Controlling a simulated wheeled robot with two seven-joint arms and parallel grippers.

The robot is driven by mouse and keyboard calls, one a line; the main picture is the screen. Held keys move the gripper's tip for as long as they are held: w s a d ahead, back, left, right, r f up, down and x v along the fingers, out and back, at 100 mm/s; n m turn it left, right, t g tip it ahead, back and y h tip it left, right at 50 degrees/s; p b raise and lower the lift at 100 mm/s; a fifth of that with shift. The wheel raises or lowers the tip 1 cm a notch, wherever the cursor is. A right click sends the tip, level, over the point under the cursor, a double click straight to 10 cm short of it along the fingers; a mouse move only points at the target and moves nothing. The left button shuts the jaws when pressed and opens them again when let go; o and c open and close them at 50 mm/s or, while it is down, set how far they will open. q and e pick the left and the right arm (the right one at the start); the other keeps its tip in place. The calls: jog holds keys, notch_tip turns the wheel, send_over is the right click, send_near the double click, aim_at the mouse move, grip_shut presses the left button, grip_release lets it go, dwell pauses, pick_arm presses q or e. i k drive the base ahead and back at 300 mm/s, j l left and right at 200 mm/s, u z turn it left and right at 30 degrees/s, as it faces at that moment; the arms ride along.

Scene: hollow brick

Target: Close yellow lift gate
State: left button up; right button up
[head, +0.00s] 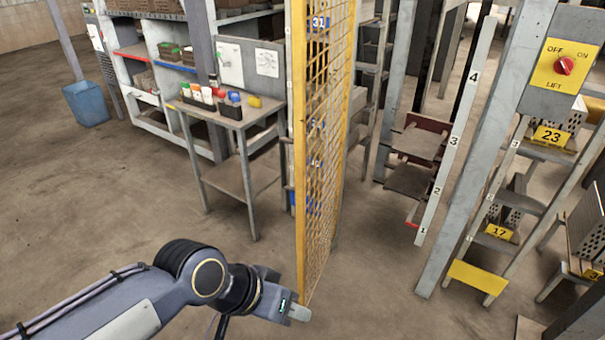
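The yellow lift gate (325,135) is a tall mesh panel in a yellow frame, standing upright and seen nearly edge-on in the middle of the head view. It stands swung out from the lift opening, whose grey post (478,165) is to the right. My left gripper (297,308) is at the lower end of the gate's near edge, overlapping it in the picture. I cannot tell whether the gripper touches the gate, or whether its fingers are apart. My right gripper is not in view.
A work table (225,125) with bottles and small bins stands left of the gate. A blue bin (86,103) is at the far left. A lift switch box (562,65) is on the right post. Shelves with numbered labels stand at the right. The floor at left is clear.

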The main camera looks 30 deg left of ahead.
aim_at(299, 8)
jog(key=j, duration=2.3)
jog(key=i, duration=0.05)
